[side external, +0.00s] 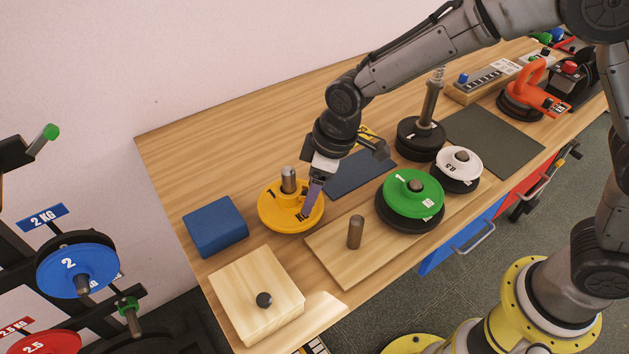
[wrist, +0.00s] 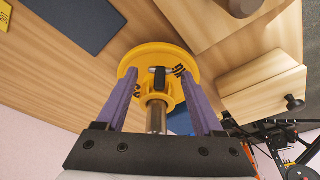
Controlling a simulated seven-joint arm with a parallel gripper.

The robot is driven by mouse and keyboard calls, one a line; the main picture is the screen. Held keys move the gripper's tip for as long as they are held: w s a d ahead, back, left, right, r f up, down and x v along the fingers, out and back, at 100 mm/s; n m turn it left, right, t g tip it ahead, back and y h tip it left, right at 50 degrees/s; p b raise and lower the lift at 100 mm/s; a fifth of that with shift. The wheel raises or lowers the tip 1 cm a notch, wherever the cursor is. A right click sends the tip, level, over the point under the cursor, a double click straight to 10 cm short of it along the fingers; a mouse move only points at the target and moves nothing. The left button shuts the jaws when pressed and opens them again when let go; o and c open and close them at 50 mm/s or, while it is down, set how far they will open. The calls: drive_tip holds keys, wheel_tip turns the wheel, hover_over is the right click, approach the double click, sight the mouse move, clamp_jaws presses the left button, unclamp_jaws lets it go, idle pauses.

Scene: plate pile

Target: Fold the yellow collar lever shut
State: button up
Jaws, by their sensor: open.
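A yellow disc (side external: 272,217) marked 1 lies on the table around an upright metal post (side external: 288,178). In the wrist view, the yellow disc (wrist: 137,59) has a yellow collar (wrist: 172,92) at its middle, beside the metal post (wrist: 156,117). A black piece with a silver crossbar shows at the collar. I cannot make out a separate yellow lever or its angle. My gripper (side external: 311,197) is low over the disc's right side. In the wrist view my gripper (wrist: 162,76) is open, its purple fingers on either side of the collar, with nothing held.
A blue block (side external: 215,228) is left of the disc. A wooden box (side external: 258,296) with a black knob and a board with a short peg (side external: 355,232) are in front. Green (side external: 412,192) and white (side external: 459,166) discs stand to the right. A dark blue mat (side external: 352,175) lies behind.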

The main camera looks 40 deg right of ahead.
drive_tip(key=v, duration=1.3)
drive_tip(key=shift+r, duration=0.4)
drive_tip(key=shift+s+d, duration=0.1)
drive_tip(key=shift+d, duration=0.05)
drive_tip(key=w+a+f, duration=0.1)
drive_tip(key=f, duration=0.3)
drive_tip(key=a+f+g+h, duration=0.1)
drive_tip(key=f, duration=0.4)
drive_tip(key=w+f+g+h, duration=0.1)
drive_tip(key=f, duration=0.3)
drive_tip(key=shift+w+a+f, duration=0.2)
drive_tip(key=shift+w+a, duration=0.15)
drive_tip(key=shift+a, duration=0.05)
drive_tip(key=shift+c, duration=0.4)
clamp_jaws()
